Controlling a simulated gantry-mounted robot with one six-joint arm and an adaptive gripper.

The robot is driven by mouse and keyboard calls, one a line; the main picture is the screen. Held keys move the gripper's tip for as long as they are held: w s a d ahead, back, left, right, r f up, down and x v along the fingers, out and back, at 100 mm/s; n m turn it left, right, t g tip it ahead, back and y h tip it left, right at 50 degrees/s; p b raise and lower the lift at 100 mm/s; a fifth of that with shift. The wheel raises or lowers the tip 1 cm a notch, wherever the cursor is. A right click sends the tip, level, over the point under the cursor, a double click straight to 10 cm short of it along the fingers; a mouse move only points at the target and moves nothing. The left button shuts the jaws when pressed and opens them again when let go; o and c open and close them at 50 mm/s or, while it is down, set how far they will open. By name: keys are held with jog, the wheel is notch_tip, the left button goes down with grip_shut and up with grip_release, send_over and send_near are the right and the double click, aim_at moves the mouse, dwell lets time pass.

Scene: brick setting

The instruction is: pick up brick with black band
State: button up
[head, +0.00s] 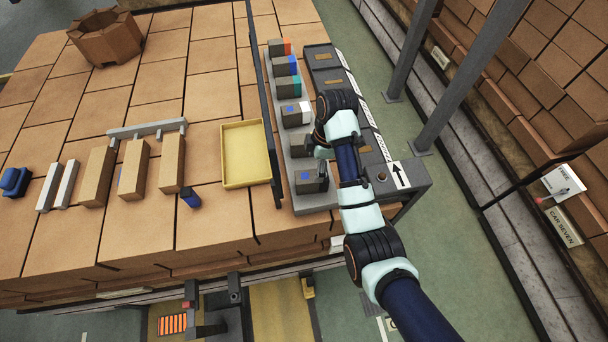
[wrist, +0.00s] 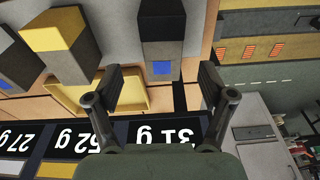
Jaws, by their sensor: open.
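The brick with the black band (wrist: 162,22) stands upright in the wrist view, grey with a dark end and a small blue square on its side. In the head view it is the nearest brick of the row (head: 308,178), at the row's front end. My gripper (wrist: 160,78) is open and empty, its two fingers spread to either side of this brick's near end. They look apart from it; the exact gap is hard to tell. In the head view my wrist hangs over the row's front part and hides the fingers.
A yellow-banded brick (wrist: 62,45) stands close to the left in the wrist view. A dark upright rail (head: 262,110) and a yellow tray (head: 229,182) lie left.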

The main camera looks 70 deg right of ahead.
aim_at(313, 176)
jog(key=shift+a+f+b, duration=0.2)
jog(key=shift+f+b, duration=1.1)
jog(key=shift+f, duration=0.25)
jog(key=f, duration=0.3)
jog(key=w+f, duration=0.1)
jog(key=shift+a+f, duration=0.25)
jog(key=shift+a, duration=0.05)
grip_shut()
jog(key=shift+r, duration=0.1)
notch_tip(313, 176, up, 10)
jog(key=p, duration=0.5)
jog(key=shift+p, duration=0.3)
